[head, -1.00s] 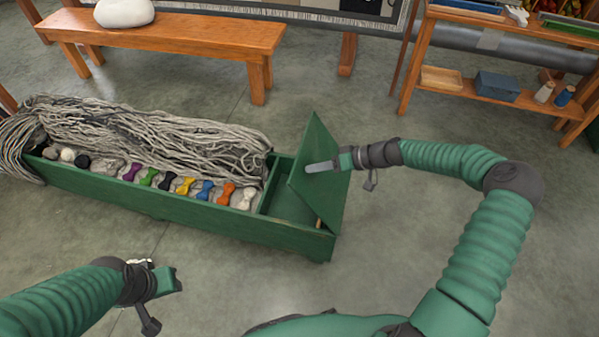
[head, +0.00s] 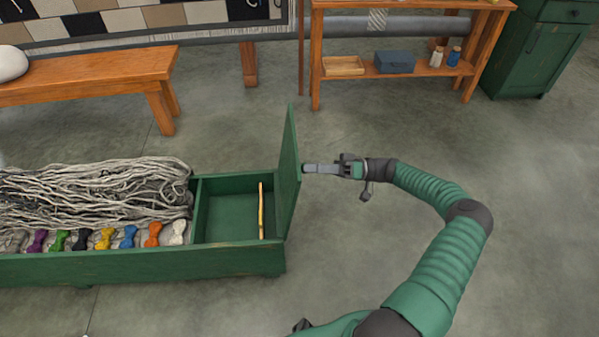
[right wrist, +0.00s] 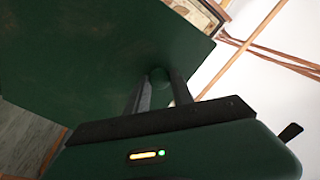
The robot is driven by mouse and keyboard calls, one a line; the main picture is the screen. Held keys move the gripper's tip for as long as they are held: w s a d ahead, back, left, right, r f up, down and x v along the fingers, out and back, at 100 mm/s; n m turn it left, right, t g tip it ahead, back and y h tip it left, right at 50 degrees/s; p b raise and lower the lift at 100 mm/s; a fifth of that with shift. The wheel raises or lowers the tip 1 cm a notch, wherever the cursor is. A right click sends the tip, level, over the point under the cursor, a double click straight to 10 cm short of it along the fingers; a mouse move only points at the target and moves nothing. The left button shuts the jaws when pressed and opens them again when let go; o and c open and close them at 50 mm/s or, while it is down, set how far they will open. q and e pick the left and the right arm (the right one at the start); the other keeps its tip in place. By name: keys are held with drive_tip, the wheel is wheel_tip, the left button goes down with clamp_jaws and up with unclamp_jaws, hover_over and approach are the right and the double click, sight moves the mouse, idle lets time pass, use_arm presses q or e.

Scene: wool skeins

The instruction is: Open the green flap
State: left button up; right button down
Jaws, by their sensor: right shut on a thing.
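The green flap (head: 289,168) stands about upright at the right end of a long green box (head: 150,265); the compartment (head: 228,217) beside it is uncovered. My right gripper (head: 306,168) is at the flap's outer, right-hand face. In the right wrist view the flap (right wrist: 80,55) fills the upper left, and my right gripper's fingers (right wrist: 160,92) are shut on a small round green knob (right wrist: 159,77) on it. The knob is hidden in the head view. My left gripper is out of view.
A light wooden stick (head: 261,210) stands inside the compartment. Grey wool skeins (head: 95,190) and several coloured bow-shaped pieces (head: 107,238) fill the rest of the box. A bench (head: 90,75) and a shelf (head: 400,70) stand behind. The floor right of the flap is clear.

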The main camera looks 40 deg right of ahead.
drive_tip(key=shift+s+d+f, duration=0.2)
drive_tip(key=shift+s+f, duration=0.1)
drive_tip(key=shift+f, duration=0.15)
drive_tip(key=c, duration=1.1)
unclamp_jaws()
drive_tip(key=shift+w, duration=0.1)
drive_tip(key=shift+r, duration=0.1)
drive_tip(key=shift+d, duration=0.1)
